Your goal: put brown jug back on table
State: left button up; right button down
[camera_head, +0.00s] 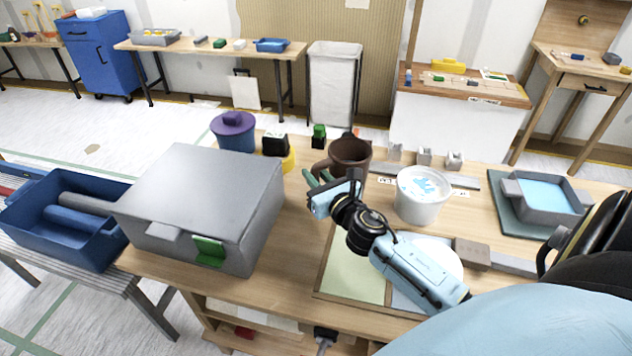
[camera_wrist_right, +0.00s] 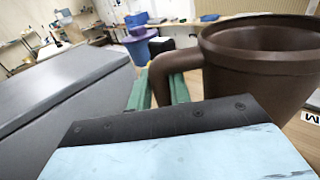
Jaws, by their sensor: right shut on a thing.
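The brown jug (camera_head: 352,157) is upright at the middle of the wooden table (camera_head: 285,238) in the head view. In the right wrist view the jug (camera_wrist_right: 262,70) fills the right side, with its handle toward the left. My right gripper (camera_head: 318,183) is shut on the jug's handle; its green fingers (camera_wrist_right: 158,92) show on both sides of the handle. Whether the jug's base touches the table is hidden behind my gripper and arm. My left gripper is not in view.
A grey box (camera_head: 205,195) stands left of the jug. A white bucket (camera_head: 422,197) is close on its right. A purple-lidded blue pot (camera_head: 234,131) and small blocks stand behind. A grey tray (camera_head: 543,197) is at right. Bare tabletop lies between the box and my gripper.

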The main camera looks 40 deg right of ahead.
jog(key=shift+d+f, duration=0.15)
jog(key=shift+f, duration=0.05)
jog(key=shift+f, duration=0.2)
jog(key=c, duration=1.3)
grip_release()
